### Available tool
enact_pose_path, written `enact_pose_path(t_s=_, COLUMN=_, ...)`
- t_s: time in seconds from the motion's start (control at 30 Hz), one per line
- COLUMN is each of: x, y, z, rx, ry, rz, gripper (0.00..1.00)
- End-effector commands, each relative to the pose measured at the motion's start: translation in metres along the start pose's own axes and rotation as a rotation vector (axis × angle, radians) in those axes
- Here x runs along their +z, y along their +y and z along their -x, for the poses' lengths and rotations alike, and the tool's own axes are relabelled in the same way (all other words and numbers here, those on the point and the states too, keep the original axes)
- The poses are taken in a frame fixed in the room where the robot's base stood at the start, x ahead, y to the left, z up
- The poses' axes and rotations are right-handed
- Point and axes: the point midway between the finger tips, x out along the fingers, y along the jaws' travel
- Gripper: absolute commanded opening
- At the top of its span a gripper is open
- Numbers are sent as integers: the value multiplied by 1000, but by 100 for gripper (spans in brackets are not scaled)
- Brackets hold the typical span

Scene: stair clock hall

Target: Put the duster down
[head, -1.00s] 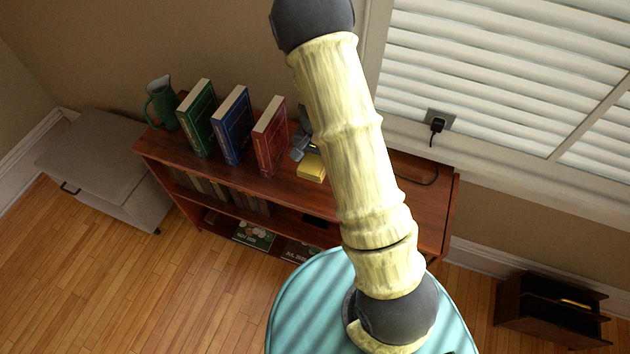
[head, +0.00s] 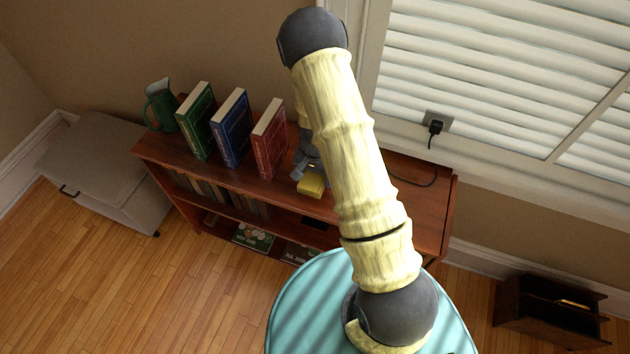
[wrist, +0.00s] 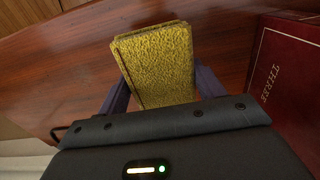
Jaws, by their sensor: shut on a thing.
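The duster (head: 311,186) is a yellow block over the top of the brown bookcase (head: 420,200), right of the red book. In the wrist view the duster (wrist: 158,62) fills the middle, with a rough yellow face towards me. My gripper (head: 305,172) is shut on it. In the wrist view the dark fingers of my gripper (wrist: 162,88) lie along its two sides. Whether the duster touches the wood or hangs just above it, I cannot tell. My arm hides part of the bookcase top.
A green jug (head: 160,106), a green book (head: 196,122), a blue book (head: 231,128) and a red book (head: 269,140) stand to the left. The red book (wrist: 285,85) is close on the right in the wrist view. A round turquoise surface (head: 300,310) lies in front.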

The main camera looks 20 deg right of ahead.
Motion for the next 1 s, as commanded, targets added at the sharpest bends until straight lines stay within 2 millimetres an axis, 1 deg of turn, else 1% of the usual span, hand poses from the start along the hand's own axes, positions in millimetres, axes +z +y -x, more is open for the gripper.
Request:
enact_pose_path(t_s=0.03, x=1, y=1, z=-8, rx=2, ry=-3, rz=-1, gripper=39)
enact_pose_path(t_s=0.1, x=1, y=1, z=-18, rx=2, ry=-4, rz=-2, gripper=39)
enact_pose_path(t_s=0.2, x=0, y=1, z=-26, rx=1, ry=-3, rz=-1, gripper=39)
enact_pose_path(t_s=0.47, x=0, y=0, z=-28, rx=0, ry=-1, rz=0, gripper=39)
enact_pose_path(t_s=0.6, x=0, y=0, z=-32, rx=0, ry=-1, rz=0, gripper=39)
enact_pose_path(t_s=0.63, x=0, y=0, z=-30, rx=0, ry=-1, rz=0, gripper=73)
enact_pose_path(t_s=0.7, x=0, y=0, z=-30, rx=0, ry=-1, rz=0, gripper=87)
enact_pose_path(t_s=0.73, x=0, y=0, z=-30, rx=0, ry=-1, rz=0, gripper=89)
enact_pose_path(t_s=1.0, x=0, y=0, z=-30, rx=1, ry=-1, rz=0, gripper=89)
